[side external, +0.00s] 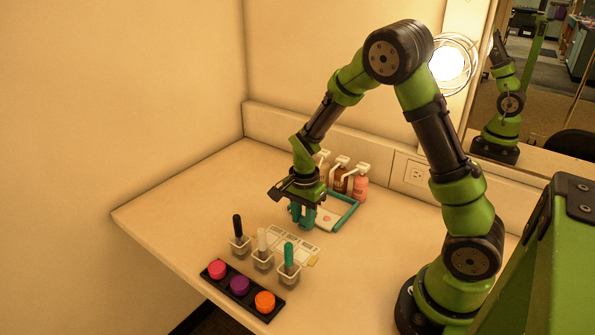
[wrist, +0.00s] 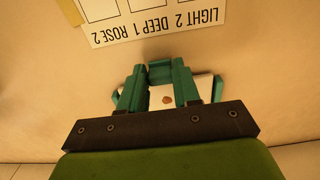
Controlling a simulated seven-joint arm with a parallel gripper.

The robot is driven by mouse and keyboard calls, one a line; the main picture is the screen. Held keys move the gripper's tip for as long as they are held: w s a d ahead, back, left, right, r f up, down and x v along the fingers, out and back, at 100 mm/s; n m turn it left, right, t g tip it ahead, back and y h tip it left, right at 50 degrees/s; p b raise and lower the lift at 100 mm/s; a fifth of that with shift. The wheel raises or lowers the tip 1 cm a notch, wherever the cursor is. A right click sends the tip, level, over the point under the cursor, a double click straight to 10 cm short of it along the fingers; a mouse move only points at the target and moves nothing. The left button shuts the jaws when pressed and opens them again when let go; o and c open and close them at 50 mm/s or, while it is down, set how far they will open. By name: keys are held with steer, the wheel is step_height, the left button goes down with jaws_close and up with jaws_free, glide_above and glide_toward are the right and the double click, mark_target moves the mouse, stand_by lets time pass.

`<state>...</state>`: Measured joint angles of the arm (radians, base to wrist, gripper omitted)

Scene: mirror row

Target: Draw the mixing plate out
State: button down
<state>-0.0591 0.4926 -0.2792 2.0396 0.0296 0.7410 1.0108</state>
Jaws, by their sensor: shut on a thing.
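The mixing plate (side external: 326,217) is white with a small coloured dab on it. It lies flat at a teal frame (side external: 347,216) on the counter. In the wrist view the plate (wrist: 158,103) shows between my fingers, with parts of the frame beside them. My gripper (side external: 302,217) points down at the plate's near end. In the wrist view my gripper (wrist: 159,78) is shut on a teal block (wrist: 160,72), which looks like the plate's grip. The fingers hide part of the plate, and I cannot tell how far it sits inside the frame.
A card (wrist: 150,20) lettered "LIGHT 2 DEEP 1 ROSE 2" lies just before the gripper. Beyond it stand holders with a black (side external: 237,225), a white (side external: 262,240) and a teal-handled tool (side external: 289,255), and a black pot strip (side external: 253,301). Pump bottles (side external: 360,186) stand behind the frame.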

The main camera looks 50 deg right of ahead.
mark_target(304, 218)
steer(key=c, duration=0.8)
jaws_free()
steer(key=shift+r, duration=0.1)
step_height(304, 218, up, 17)
steer(key=s+a+r+n+t+y, duration=0.1)
steer(key=s+a+r+n+t, duration=0.2)
steer(key=s+a+n, duration=0.2)
steer(key=s+a+r+n+t+y, duration=0.1)
steer(key=s+a+r+n+t, duration=0.2)
steer(key=s+n, duration=0.5)
steer(key=shift+a+n+t, duration=0.5)
steer(key=shift+a+t, duration=0.1)
steer(key=shift+a, duration=0.35)
